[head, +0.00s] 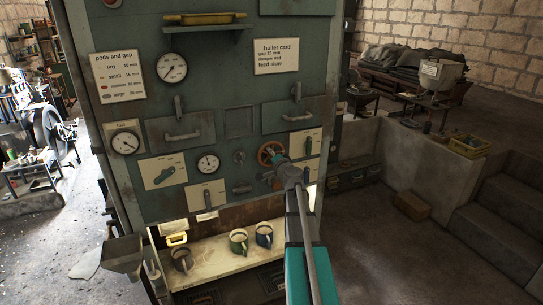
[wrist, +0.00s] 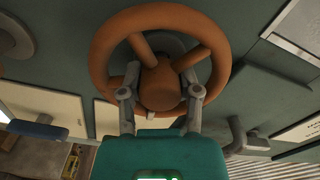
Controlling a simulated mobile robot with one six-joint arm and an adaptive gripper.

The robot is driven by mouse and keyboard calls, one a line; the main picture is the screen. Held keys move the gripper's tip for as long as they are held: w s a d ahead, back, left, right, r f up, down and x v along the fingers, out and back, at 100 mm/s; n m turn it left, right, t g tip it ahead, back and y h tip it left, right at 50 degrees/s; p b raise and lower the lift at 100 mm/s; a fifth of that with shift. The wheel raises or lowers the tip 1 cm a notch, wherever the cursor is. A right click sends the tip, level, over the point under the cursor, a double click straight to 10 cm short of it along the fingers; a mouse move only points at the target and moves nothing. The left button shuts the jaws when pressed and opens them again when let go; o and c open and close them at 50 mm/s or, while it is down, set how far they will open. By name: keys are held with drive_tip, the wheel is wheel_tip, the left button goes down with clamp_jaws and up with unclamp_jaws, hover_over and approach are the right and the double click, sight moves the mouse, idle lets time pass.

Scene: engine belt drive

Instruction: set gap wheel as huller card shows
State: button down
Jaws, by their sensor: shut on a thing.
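The gap wheel is an orange-brown handwheel (head: 270,152) on the green machine front, right of the small dial. In the wrist view the wheel (wrist: 160,85) fills the upper middle, with its spokes and hub showing. My gripper (head: 279,165) reaches it from below; in the wrist view my gripper (wrist: 160,98) has one finger on each side of the hub, shut on the wheel. The huller card (head: 282,56) at the upper right reads "gap 18 mm, damper end, feed slow", though the number is small. The pods and gap card (head: 119,77) lists sizes in mm at the upper left.
Dials (head: 208,163) and lever plates (head: 163,170) surround the wheel. A lever plate (head: 306,143) sits close on its right. Several mugs (head: 264,235) stand on the lit shelf below. A handled drawer (head: 299,113) is above the wheel.

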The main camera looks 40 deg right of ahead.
drive_tip(key=n, duration=0.3)
drive_tip(key=shift+n, duration=0.4)
drive_tip(key=shift+a+n, duration=0.1)
drive_tip(key=shift+n, duration=1.7)
drive_tip(key=c, duration=0.6)
unclamp_jaws()
drive_tip(key=shift+s, duration=0.15)
drive_tip(key=v, duration=1.1)
drive_tip(key=shift+s+a, duration=0.15)
drive_tip(key=shift+s, duration=0.25)
